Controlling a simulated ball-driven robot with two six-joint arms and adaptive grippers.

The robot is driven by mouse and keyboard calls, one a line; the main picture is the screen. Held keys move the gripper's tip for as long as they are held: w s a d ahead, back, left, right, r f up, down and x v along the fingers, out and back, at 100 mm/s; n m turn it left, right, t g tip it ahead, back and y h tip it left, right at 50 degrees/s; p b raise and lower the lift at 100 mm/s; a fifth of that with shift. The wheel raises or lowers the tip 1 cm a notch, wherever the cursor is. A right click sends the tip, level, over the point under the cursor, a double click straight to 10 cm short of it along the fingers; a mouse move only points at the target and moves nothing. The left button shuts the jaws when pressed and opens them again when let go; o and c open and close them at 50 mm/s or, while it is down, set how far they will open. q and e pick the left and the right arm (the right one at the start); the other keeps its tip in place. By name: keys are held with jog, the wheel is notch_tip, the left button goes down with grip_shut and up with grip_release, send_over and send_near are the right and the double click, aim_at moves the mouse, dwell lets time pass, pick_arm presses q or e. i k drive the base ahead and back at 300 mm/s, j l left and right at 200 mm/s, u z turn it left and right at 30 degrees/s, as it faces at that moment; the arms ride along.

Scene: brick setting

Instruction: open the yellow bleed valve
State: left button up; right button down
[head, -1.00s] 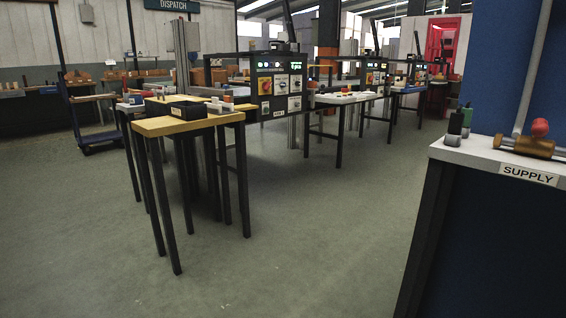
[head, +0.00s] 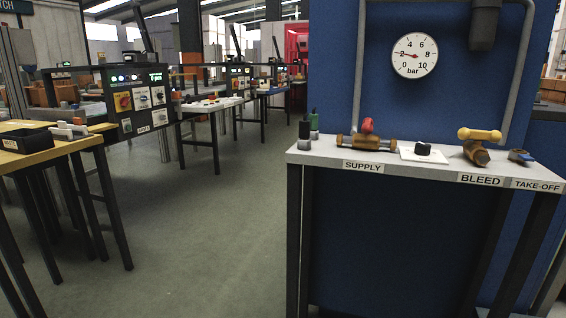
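The yellow bleed valve (head: 479,135) stands on a light bench top at the right of the head view, behind a label reading BLEED. Its yellow bar handle lies roughly left to right above a brass body (head: 476,153). A round pressure gauge (head: 414,56) marked in bar hangs on the blue panel above the bench; its needle points to the left, near the 2. Neither of my grippers shows in this view.
The bench (head: 312,153) also bears a brass valve with a red knob (head: 367,125) at SUPPLY, a black knob on a white plate (head: 423,149), a blue-handled fitting (head: 521,156) at TAKE-OFF and small bottles (head: 305,134). A yellow-topped table (head: 60,148) stands left. Floor between is clear.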

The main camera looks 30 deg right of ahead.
aim_at(463, 133)
jog(key=z, duration=1.9)
